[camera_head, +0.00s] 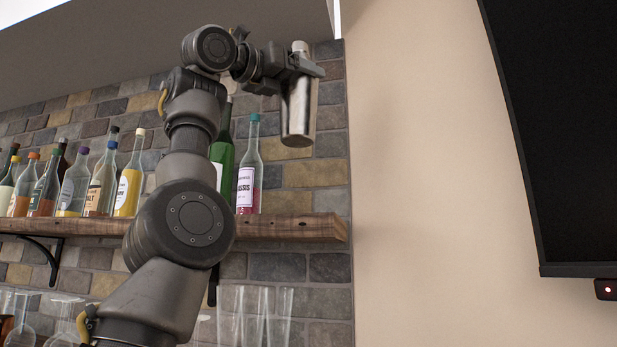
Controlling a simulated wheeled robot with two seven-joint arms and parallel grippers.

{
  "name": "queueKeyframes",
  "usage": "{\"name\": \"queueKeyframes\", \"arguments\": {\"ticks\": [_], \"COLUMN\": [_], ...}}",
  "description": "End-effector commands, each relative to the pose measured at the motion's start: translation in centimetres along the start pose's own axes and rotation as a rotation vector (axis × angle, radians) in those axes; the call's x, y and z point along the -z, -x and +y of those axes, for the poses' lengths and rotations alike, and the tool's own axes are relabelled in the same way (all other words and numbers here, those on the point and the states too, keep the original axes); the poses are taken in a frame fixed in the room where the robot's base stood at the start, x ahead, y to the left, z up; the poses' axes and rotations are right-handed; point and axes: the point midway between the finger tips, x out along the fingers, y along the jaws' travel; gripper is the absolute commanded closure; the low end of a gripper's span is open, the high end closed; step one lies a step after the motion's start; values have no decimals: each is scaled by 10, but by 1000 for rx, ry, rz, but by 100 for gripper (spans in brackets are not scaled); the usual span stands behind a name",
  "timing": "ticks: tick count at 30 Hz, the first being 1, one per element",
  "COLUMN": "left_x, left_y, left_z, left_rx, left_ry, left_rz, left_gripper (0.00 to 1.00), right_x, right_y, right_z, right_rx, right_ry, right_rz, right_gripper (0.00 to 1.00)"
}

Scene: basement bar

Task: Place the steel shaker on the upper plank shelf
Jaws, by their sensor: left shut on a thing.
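The steel shaker (298,113) is a shiny metal cup, held nearly upright with a slight tilt. My left gripper (303,70) is shut on it near its upper part. The shaker's base is above the right end of the plank shelf (290,228), with a clear gap between them in the picture. I cannot tell how far in front of the shelf it is. The shelf is rough brown wood on black brackets, and my left arm hides part of its middle. My right gripper is not in view.
Several bottles stand on the shelf; the nearest to the shaker is a clear bottle with a teal cap (249,172), beside a green bottle (222,155). The shelf's right end looks bare. Glasses (255,312) stand below. A dark screen (565,130) hangs at right.

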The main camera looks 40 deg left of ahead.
Motion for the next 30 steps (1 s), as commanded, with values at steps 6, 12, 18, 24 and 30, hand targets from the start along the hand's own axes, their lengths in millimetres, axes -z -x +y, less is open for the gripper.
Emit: {"name": "queueKeyframes", "arguments": {"ticks": [6, 12, 18, 24, 30], "left_x": [35, 76, 91, 97, 118], "left_y": [-46, -61, -68, -70, -70], "left_z": [40, 59, 67, 69, 71], "left_rx": [-1, 0, 0, 1, 0], "left_ry": [5, 2, 1, 2, 4], "left_rz": [9, 4, 3, 6, 5], "left_gripper": [56, 56, 56, 56, 56], "right_x": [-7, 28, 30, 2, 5], "right_y": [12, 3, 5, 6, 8], "right_z": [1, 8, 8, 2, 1], "right_rx": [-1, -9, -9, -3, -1], "right_ry": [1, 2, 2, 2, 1], "right_rz": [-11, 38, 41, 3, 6], "right_gripper": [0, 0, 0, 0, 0]}}
